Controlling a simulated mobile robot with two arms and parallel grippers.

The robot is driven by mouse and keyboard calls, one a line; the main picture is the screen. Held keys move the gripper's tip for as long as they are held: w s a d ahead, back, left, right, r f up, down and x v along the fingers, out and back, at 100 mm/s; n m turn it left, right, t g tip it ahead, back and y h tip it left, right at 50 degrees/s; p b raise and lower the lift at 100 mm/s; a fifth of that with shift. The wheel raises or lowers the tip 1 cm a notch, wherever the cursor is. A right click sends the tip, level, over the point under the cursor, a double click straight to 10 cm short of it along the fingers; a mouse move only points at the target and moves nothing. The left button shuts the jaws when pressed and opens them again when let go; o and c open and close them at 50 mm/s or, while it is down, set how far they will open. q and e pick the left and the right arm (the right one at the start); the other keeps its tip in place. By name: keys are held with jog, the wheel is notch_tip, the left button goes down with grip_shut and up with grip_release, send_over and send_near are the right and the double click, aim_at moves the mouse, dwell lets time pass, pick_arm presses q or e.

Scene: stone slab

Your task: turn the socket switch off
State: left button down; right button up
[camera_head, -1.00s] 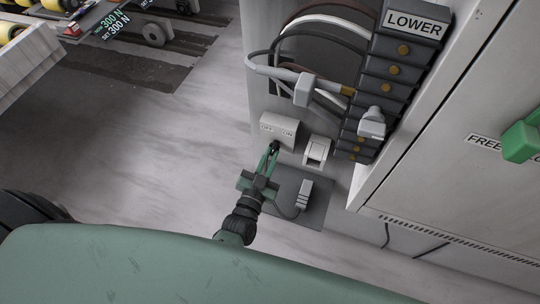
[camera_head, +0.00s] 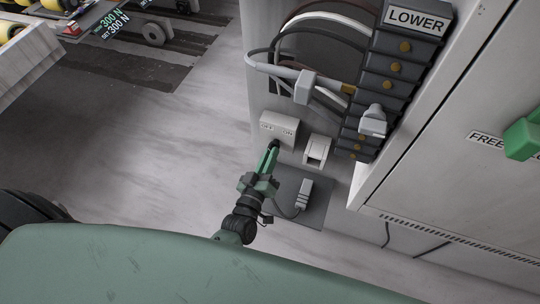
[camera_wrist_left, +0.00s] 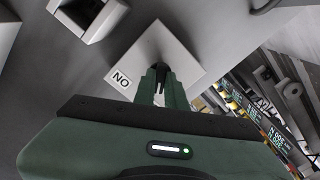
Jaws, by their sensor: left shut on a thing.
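The socket switch box (camera_head: 279,128) is a pale block low on the grey wall panel, with OFF on its left and ON on its right in the head view. A small dark switch lever (camera_head: 275,144) shows at its lower front. My left gripper (camera_head: 271,154) reaches up from below and is shut on this lever. In the left wrist view, the fingertips (camera_wrist_left: 160,74) meet at the dark part on the pale box (camera_wrist_left: 188,58), beside the ON label (camera_wrist_left: 121,79). The fingers hide most of the lever, so I cannot tell which way it leans.
A white socket (camera_head: 317,151) sits right of the switch box. A plug (camera_head: 304,194) with a cable lies on a dark plate below. Cables and a dark drawer-like stack (camera_head: 398,70) labelled LOWER stand above right.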

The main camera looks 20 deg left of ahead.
pick_arm(q)
jog(key=shift+n, duration=0.6)
jog(key=c, duration=1.5)
grip_release()
jog(key=shift+o, duration=0.2)
jog(key=s, duration=0.7)
jog(key=shift+s+a+b, duration=0.15)
jog(key=shift+s+b, duration=0.25)
